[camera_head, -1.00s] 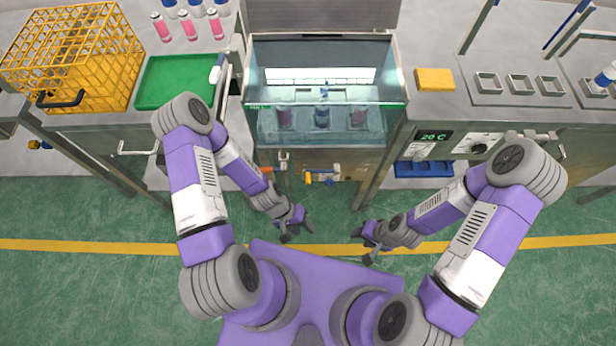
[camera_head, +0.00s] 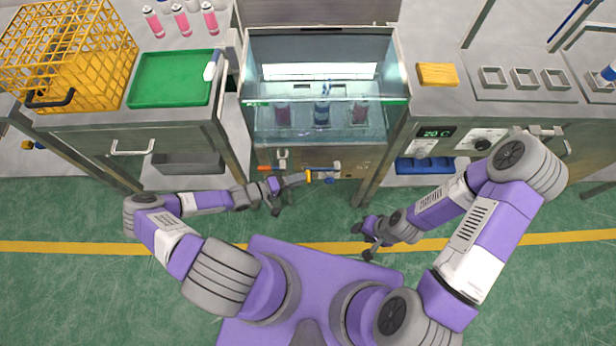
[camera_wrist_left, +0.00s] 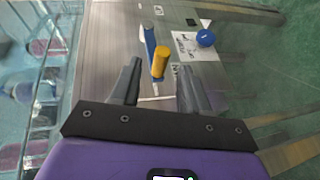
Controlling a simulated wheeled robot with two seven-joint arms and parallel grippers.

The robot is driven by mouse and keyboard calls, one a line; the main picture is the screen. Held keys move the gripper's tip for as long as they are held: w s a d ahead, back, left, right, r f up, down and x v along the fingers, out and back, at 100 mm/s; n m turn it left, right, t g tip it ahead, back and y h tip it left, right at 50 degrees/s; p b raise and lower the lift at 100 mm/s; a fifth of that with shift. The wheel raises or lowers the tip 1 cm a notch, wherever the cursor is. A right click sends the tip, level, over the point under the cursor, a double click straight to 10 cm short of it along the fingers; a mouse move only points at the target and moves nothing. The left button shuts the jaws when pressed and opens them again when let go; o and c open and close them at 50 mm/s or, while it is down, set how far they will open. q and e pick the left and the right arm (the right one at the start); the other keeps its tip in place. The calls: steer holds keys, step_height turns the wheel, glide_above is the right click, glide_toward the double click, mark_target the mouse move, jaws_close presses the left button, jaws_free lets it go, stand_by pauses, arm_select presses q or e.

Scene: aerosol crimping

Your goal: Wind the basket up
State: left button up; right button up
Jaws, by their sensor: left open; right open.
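The water tank (camera_head: 398,100) has glass walls. Two pink cans and a blue one (camera_head: 322,113) stand low in the water inside it. The basket around them is hard to make out. On the panel below the tank is a crank with a yellow handle (camera_head: 309,176); the left wrist view shows its yellow handle (camera_wrist_left: 160,62) and blue arm (camera_wrist_left: 150,42). My left gripper (camera_head: 292,193) is open just in front of the crank. The yellow handle appears between its two fingers, which are not closed on it. My right gripper (camera_head: 369,240) is open and empty over the floor.
A blue knob (camera_wrist_left: 206,37) sits beside the crank. A yellow wire crate (camera_head: 70,60) and green tray (camera_head: 170,78) are on the left counter. A yellow sponge (camera_head: 437,75) lies right of the tank. A blue bin (camera_head: 425,165) is below the control panel.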

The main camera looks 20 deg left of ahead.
mark_target(308, 177)
arm_select(q)
steer(key=shift+b+x, duration=0.5)
steer(key=shift+x, duration=1.8)
steer(key=shift+c, duration=0.3)
jaws_close()
